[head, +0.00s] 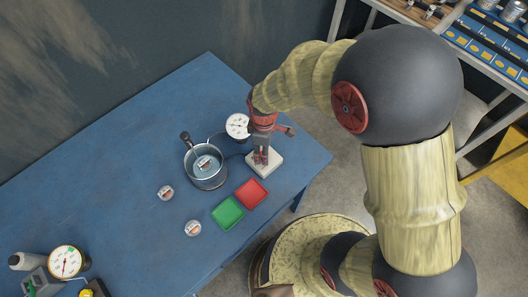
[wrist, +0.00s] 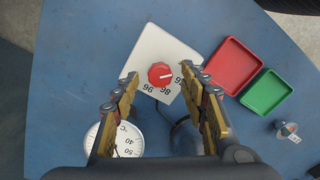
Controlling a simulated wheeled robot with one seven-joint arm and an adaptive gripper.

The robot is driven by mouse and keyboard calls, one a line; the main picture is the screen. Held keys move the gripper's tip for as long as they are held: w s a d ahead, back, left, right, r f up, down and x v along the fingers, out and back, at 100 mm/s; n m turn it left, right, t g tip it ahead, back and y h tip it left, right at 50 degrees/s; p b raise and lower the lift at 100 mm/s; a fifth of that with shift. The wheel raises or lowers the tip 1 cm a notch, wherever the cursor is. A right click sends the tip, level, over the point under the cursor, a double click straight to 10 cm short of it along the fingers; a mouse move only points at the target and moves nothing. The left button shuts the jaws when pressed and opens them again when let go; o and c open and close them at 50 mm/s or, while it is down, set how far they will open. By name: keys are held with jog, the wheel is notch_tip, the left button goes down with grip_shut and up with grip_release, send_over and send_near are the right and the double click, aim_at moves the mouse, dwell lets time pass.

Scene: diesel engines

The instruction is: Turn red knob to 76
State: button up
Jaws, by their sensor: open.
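The red knob (wrist: 160,74) sits on a white square plate (wrist: 172,48) on the blue table. Printed numbers ring the knob; a few show by its near edge, partly hidden, and I cannot tell its exact setting. My gripper (wrist: 158,84) is open and empty, its two fingers spread to the left and right of the knob. I cannot tell whether they touch it. In the head view my gripper (head: 262,157) points down over the white plate (head: 268,170) and hides the knob. A round white dial marked °C (wrist: 118,140) lies beside the plate, partly behind the left finger.
A red tray (head: 251,193) and a green tray (head: 228,212) lie near the plate. A metal pot (head: 205,180) stands left of it. Two small gauges (head: 166,193) and (head: 192,228) lie farther left. The table's right edge is close; its left middle is clear.

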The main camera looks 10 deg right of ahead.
jog(key=shift+f, duration=0.55)
jog(key=c, duration=1.1)
grip_shut()
